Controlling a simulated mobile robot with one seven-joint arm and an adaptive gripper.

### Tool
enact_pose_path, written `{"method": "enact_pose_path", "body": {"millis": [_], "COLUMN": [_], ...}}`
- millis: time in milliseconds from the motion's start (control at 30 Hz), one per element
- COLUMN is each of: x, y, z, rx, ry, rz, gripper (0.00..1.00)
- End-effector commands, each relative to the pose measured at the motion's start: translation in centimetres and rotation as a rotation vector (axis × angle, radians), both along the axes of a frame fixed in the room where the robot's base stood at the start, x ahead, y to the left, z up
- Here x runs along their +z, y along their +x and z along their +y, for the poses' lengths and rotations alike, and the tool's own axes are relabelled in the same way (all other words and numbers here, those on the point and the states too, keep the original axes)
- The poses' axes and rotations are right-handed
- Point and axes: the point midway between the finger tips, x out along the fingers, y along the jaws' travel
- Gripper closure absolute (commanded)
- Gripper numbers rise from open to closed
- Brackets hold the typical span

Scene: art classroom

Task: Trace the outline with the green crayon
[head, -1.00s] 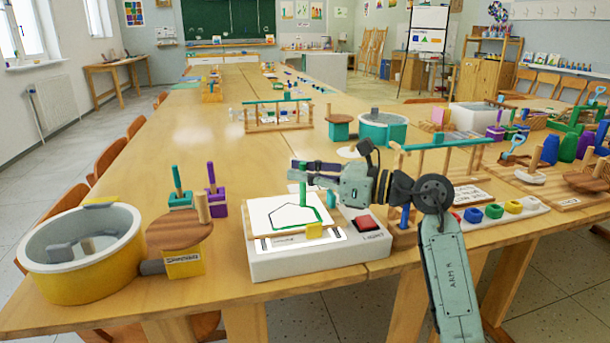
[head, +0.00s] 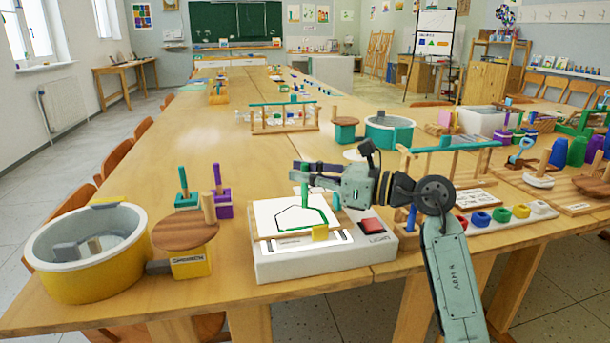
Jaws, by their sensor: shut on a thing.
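A white sheet (head: 268,215) with a dark polygon outline lies on a white light box (head: 312,262) with a red button. Green line runs along the right and lower parts of the outline; the upper left part shows dark. My gripper (head: 306,178) is shut on the upright green crayon (head: 305,193), above the upper right part of the outline. The crayon's lower end is close to the sheet; I cannot tell if it touches. A yellow block (head: 320,232) sits at the sheet's lower right edge.
A yellow tub (head: 88,252) and a round wooden-topped yellow stand (head: 187,243) are on the left. A teal-railed wooden rack (head: 450,150) stands close to my arm on the right. Coloured cups in a white tray (head: 500,217) lie further right.

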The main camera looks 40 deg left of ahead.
Motion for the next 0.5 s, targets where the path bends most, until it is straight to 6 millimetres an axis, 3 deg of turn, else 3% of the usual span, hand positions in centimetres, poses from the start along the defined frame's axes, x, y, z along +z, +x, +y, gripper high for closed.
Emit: {"method": "enact_pose_path", "body": {"millis": [500], "x": [0.21], "y": [0.05], "z": [-0.06], "rx": [-0.001], "ry": [0.000], "rz": [0.000], "gripper": [1.00]}}
